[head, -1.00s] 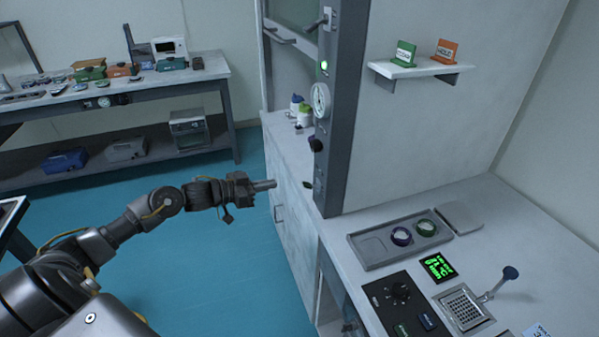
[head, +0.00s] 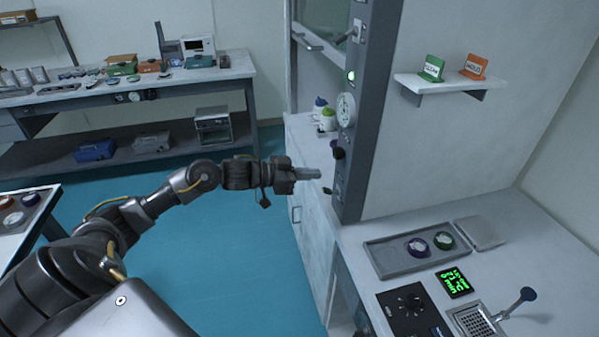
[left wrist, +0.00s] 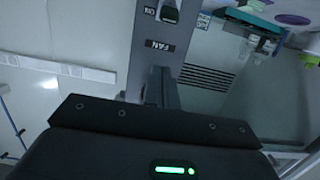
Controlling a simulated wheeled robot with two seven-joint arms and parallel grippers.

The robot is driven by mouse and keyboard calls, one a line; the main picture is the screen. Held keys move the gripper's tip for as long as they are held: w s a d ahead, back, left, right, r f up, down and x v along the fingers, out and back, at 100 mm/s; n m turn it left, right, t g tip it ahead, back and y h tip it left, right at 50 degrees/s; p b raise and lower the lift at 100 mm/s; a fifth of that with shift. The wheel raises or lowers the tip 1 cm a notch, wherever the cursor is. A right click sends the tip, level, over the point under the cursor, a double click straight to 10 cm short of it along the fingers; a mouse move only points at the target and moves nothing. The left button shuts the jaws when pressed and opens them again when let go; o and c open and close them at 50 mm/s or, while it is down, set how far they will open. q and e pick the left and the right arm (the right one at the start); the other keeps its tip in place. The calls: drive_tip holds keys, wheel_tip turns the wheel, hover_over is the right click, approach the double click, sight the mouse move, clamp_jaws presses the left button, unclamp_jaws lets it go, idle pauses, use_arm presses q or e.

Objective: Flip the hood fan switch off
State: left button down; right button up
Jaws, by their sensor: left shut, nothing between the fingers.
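The hood fan switch is on the grey front post (head: 372,110) of the hood. In the head view its small dark green lever (head: 327,190) sticks out low on the post. In the left wrist view, seen upside down, the switch (left wrist: 169,11) is at the top edge beside an ON label (left wrist: 150,11), with a FAN label (left wrist: 160,45) near it. My left gripper (head: 318,174) is shut and empty, pointing right at the post, a little above and left of the lever. Its fingers (left wrist: 164,88) show in the wrist view; contact cannot be told. My right gripper is out of view.
A dark knob (head: 337,150), a round gauge (head: 346,110) and a green light (head: 351,77) sit higher on the post. Bottles (head: 327,118) stand inside the hood. A tray (head: 385,262) and a control panel (head: 405,315) lie on the right-hand bench. Open floor (head: 230,255) lies left.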

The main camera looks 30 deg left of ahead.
sight(341, 173)
use_arm(q)
drive_tip(key=p+x, duration=0.1)
drive_tip(key=x, duration=0.4)
drive_tip(key=shift+w+d+r, duration=0.1)
drive_tip(key=shift+w+d, duration=0.1)
drive_tip(key=f, duration=0.1)
drive_tip(key=s+a+f, duration=0.1)
drive_tip(key=s+f+p, duration=0.1)
drive_tip(key=shift+a+f, duration=0.2)
drive_tip(key=shift+a, duration=0.15)
drive_tip(key=shift+w+f, duration=0.1)
drive_tip(key=shift+f, duration=0.1)
